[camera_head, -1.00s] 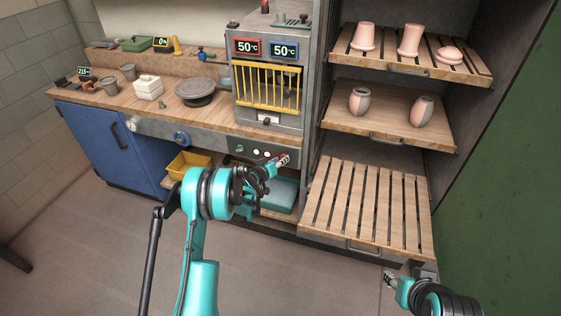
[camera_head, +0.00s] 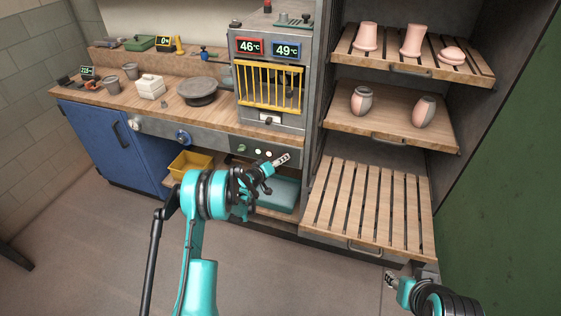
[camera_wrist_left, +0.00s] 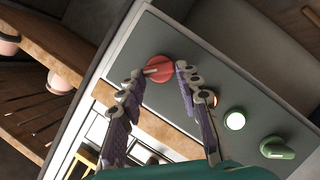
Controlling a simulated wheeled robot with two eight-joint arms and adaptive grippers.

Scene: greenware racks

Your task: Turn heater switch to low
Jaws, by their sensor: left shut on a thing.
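A red knob (camera_wrist_left: 160,69) with a pale pointer sits on the grey control panel (camera_wrist_left: 205,75). My left gripper (camera_wrist_left: 168,71) has its fingertips on either side of this knob and is shut on it. In the head view the left gripper (camera_head: 284,158) reaches the right end of the panel below the caged heater cabinet (camera_head: 270,85) and covers the knob. A green knob (camera_wrist_left: 277,149) and a lit white lamp (camera_wrist_left: 235,120) are on the same panel. My right gripper (camera_head: 391,279) is at the lower right, away from the panel; its jaws are too small to read.
The cabinet has a red-framed display (camera_head: 250,47) reading 46 °C and a blue-framed display (camera_head: 287,50) reading 49 °C. A slatted rack (camera_head: 365,205) to the right is empty. Shelves above it hold pink and grey pots. A yellow bin (camera_head: 190,163) is under the bench.

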